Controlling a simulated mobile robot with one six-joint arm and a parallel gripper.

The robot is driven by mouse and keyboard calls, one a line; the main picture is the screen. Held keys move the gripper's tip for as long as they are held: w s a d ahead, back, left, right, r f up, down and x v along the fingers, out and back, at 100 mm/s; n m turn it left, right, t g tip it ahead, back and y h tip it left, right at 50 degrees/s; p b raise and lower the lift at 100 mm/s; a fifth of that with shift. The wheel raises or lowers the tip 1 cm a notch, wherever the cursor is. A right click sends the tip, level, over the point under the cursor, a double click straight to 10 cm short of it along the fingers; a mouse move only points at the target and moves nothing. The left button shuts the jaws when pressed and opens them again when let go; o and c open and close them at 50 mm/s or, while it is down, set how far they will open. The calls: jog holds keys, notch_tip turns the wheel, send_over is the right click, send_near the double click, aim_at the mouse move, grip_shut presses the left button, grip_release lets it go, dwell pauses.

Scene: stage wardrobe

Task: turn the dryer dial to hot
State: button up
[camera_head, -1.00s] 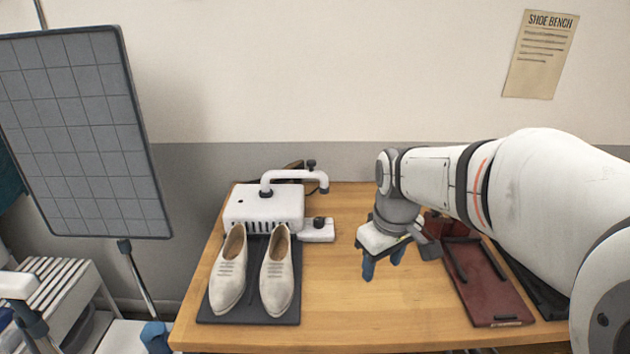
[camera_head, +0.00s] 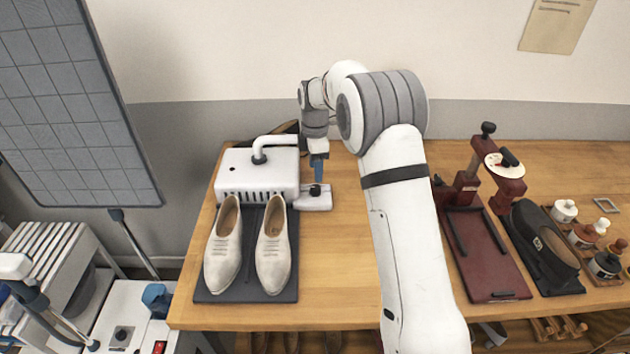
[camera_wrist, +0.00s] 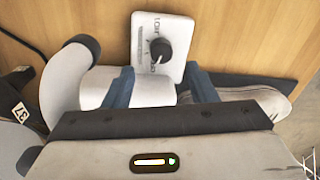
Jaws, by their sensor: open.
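The white shoe dryer (camera_head: 258,172) stands at the back left of the bench. Its small white control box (camera_head: 310,201) sits at its right side and carries a black dial (camera_head: 315,189). In the wrist view the dial (camera_wrist: 161,49) shows as a round black knob with a pointer, on a white panel (camera_wrist: 175,28) with printing too small to read surely. My gripper (camera_head: 318,172) points down just above the dial in the head view. In the wrist view its two blue fingers (camera_wrist: 160,86) are apart, with nothing between them, and the dial lies beyond their tips.
Cream shoes (camera_head: 224,247) stand on a dark mat (camera_head: 245,296) before the dryer. The bench (camera_head: 345,260) is clear between mat and press.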

aim_at(316, 187)
jog(key=f, duration=0.3)
jog(key=f+p, duration=0.1)
jog(key=f, duration=0.2)
jog(key=shift+s+f, duration=0.2)
jog(key=shift+f, duration=0.1)
jog(key=c, duration=0.9)
jog(key=shift+c, duration=0.4)
